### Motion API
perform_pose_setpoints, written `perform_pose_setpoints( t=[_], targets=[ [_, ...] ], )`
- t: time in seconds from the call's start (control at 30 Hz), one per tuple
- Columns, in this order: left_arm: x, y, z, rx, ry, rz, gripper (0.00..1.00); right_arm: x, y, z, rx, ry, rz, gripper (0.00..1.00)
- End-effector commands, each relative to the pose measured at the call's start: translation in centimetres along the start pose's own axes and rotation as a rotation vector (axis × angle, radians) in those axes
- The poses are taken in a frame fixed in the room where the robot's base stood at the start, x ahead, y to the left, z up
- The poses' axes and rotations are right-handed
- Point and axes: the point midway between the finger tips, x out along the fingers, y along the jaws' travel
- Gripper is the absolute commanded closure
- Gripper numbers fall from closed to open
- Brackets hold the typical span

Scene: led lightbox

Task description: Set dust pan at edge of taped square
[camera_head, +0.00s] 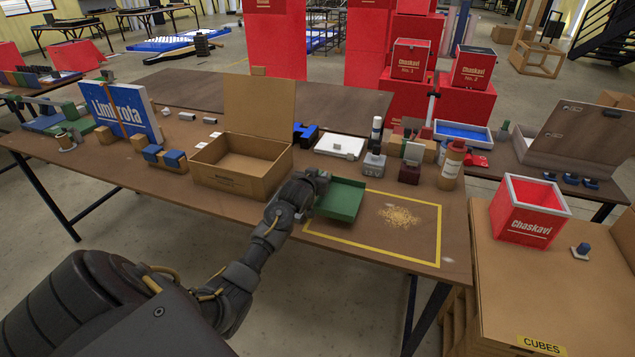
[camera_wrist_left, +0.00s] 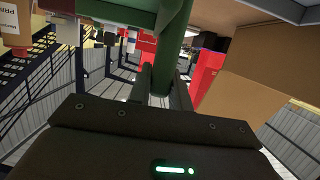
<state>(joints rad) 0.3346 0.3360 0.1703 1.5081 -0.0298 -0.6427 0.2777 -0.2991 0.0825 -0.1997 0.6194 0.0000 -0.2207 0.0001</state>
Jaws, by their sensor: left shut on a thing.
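The green dust pan (camera_head: 341,203) is over the left side of the yellow taped square (camera_head: 440,236), its open side facing the square. I cannot tell whether it touches the table. Inside the square lies a scattered pile of tan debris (camera_head: 399,216). My left gripper (camera_head: 318,181) is at the pan's left end, shut on its handle. In the left wrist view, the fingers (camera_wrist_left: 163,84) close around the green handle (camera_wrist_left: 165,45). My arm hides part of the tape's left side. My right gripper is not in view.
An open cardboard box (camera_head: 232,180) stands just left of my left gripper. Bottles, including an orange-brown one (camera_head: 451,167), and small blocks line the table behind the square. A red bin (camera_head: 528,212) stands at right. The square's front right is clear.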

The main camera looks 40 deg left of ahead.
Motion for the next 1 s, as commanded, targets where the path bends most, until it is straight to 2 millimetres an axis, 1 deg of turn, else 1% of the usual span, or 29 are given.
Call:
perform_pose_setpoints(
  t=[0.17,0.23,0.33,0.4,0.5,0.83,0.87,1.0],
  targets=[
    [0.3,-0.2,0.2,0.0,0.001,-0.001,1.0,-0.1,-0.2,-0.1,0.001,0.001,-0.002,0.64],
    [0.8,-0.6,0.7,-0.001,-0.001,-0.002,1.0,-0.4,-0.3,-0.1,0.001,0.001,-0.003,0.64],
    [1.1,-0.5,2.1,-0.001,-0.002,-0.002,1.0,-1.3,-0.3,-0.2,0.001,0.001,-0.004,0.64],
    [1.4,-0.5,2.8,-0.002,-0.001,-0.002,1.0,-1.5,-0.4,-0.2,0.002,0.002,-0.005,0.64],
    [1.5,-0.5,3.3,-0.001,0.002,-0.002,1.0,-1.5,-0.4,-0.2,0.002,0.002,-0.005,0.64],
    [1.6,-0.5,3.8,0.0,0.002,-0.001,1.0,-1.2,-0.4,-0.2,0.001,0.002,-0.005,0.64],
    [1.6,-0.4,3.8,0.0,0.001,-0.001,0.79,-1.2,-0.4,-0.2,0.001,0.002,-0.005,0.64],
    [1.6,-0.4,3.7,0.0,0.001,-0.001,0.61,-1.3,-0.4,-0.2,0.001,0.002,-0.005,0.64]
  ],
)
